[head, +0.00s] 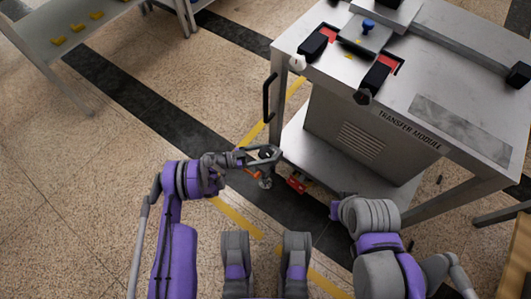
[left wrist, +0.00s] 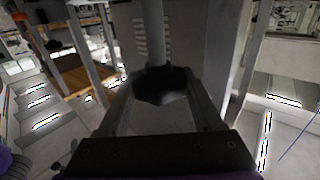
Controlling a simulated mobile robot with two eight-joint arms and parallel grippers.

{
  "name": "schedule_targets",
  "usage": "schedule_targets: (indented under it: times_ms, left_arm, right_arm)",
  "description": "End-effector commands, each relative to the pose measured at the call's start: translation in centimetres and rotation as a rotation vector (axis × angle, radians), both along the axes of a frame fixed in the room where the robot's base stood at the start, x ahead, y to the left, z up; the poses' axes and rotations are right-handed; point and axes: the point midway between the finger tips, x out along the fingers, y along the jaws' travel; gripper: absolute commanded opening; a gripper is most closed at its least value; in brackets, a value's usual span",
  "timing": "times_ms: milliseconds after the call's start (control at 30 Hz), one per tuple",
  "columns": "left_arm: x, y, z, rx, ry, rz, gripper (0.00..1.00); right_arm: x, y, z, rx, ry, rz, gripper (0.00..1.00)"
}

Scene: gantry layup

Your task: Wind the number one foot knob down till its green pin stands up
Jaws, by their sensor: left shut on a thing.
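My left gripper (head: 265,154) is at the foot of the near left leg of the transfer module (head: 425,137). Its two fingers are closed around a dark foot knob (left wrist: 162,84), one finger on each side, in the left wrist view. The grey leg (left wrist: 153,30) rises straight above the knob. In the head view the gripper mostly covers the knob. Below the gripper show a small orange part (head: 254,172) and a round foot (head: 265,183). I see no green pin in either view.
A red part (head: 298,182) sits low beside the foot, to the right. A black handle (head: 268,97) sticks out from the module's left side. The module's lower shelf (head: 330,160) is close by. Floor to the left is open, up to a grey table (head: 75,45).

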Motion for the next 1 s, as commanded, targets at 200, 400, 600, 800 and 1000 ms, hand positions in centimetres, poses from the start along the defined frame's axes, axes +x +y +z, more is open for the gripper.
schedule_targets:
  times_ms: [200,400,600,800,1000]
  left_arm:
    - [0.06,-0.08,0.03,-0.001,0.000,-0.038,0.12]
    - [0.03,-0.11,0.04,-0.002,0.000,-0.043,0.12]
    - [0.04,-0.11,0.04,-0.002,0.000,-0.042,0.71]
    - [0.03,-0.08,0.02,-0.001,0.000,-0.041,0.97]
    - [0.02,-0.04,0.01,-0.001,0.000,-0.041,0.97]
  right_arm:
    - [0.00,0.00,-0.02,0.000,0.000,0.000,0.00]
    - [0.01,0.00,-0.02,0.000,0.000,0.000,0.00]
    - [0.01,0.00,-0.02,0.000,0.000,0.000,0.00]
    - [0.00,0.00,-0.02,0.000,0.000,0.000,0.00]
    - [0.01,0.00,-0.02,0.000,0.000,0.000,0.00]
